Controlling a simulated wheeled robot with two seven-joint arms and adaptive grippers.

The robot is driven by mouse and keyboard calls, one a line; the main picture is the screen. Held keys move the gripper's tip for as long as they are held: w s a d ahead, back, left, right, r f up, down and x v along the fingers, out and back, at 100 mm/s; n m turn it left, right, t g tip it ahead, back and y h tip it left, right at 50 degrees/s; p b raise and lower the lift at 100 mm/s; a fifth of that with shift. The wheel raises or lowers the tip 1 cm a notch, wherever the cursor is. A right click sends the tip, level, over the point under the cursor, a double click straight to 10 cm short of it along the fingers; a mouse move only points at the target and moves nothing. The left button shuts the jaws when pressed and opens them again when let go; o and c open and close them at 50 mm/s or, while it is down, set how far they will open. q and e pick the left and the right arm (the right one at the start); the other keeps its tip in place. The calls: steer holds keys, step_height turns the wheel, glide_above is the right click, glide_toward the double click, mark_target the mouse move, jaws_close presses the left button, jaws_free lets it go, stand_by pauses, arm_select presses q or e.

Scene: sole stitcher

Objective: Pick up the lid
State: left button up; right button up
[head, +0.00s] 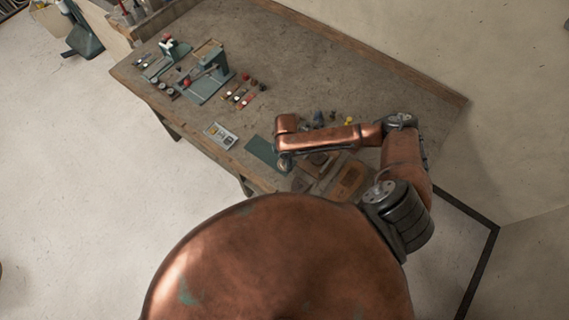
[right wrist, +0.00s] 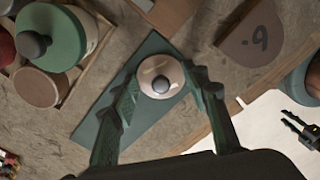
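In the right wrist view a small round pinkish-beige lid (right wrist: 161,68) with a dark knob is above a teal mat. I cannot tell if it rests on something or hangs free. The green fingers of my right gripper (right wrist: 161,76) are on both sides of it, their tips at or very near its rim. Whether they press on it I cannot tell. In the head view my right gripper (head: 283,163) is low over the teal mat (head: 262,150) near the bench's front edge, and the lid cannot be made out.
A green lid (right wrist: 66,22) with a dark knob tops a round container in a wooden tray at the left of the wrist view. A brown piece (right wrist: 248,40) with a dark mark lies right. Small machines (head: 205,82) and a grey tray (head: 220,136) stand further along the workbench (head: 290,60).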

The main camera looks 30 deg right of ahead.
steer(key=shift+s, duration=0.1)
steer(key=c, duration=1)
